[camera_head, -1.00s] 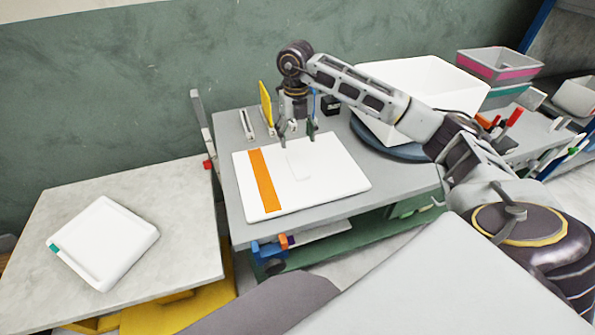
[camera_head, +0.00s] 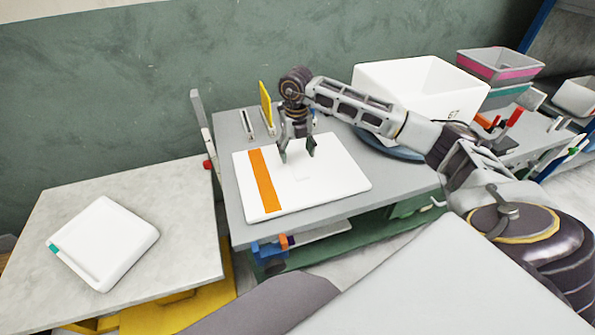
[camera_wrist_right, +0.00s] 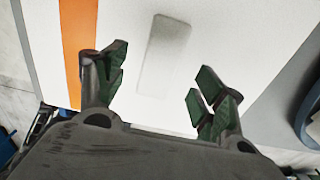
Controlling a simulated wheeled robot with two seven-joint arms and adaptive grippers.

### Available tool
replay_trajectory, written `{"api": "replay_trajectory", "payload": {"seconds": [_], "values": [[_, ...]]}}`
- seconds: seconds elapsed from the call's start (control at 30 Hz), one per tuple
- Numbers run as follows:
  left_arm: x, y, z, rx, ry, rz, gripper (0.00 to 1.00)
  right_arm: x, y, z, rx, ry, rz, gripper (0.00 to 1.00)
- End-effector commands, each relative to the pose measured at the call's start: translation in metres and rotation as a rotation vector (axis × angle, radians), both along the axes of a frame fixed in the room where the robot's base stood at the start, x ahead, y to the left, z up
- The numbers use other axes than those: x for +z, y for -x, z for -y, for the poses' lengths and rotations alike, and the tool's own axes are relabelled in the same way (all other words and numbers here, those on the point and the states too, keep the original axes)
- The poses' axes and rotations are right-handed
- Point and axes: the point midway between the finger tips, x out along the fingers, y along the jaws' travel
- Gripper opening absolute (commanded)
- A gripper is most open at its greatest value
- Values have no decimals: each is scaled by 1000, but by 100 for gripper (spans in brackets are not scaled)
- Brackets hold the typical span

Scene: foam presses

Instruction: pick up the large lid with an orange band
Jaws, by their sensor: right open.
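The large white lid with an orange band (camera_head: 330,183) lies flat on the grey table. Its orange band runs near its left side. In the right wrist view the lid (camera_wrist_right: 220,35) fills most of the picture, with a raised rectangular handle (camera_wrist_right: 166,52) beyond the fingers. My right gripper (camera_head: 297,152) is open and empty over the far middle part of the lid; its fingers (camera_wrist_right: 160,92) stand apart in the wrist view. Whether the fingertips touch the lid, I cannot tell. My left gripper is not in view.
A white lid with a teal mark (camera_head: 105,250) lies on the pale table (camera_head: 185,215) at left. A yellow upright piece (camera_head: 266,104) stands behind.

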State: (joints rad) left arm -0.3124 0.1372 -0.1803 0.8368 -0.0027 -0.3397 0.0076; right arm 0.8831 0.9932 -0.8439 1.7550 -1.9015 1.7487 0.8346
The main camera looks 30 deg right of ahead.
Motion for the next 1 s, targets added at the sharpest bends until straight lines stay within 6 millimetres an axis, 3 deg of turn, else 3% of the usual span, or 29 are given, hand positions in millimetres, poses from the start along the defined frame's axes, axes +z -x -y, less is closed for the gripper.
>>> {"api": "replay_trajectory", "payload": {"seconds": [0.5,1.0], "values": [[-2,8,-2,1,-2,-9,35,-48,5,1,0,1,-1,70],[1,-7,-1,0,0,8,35,-49,5,1,0,0,0,70]]}}
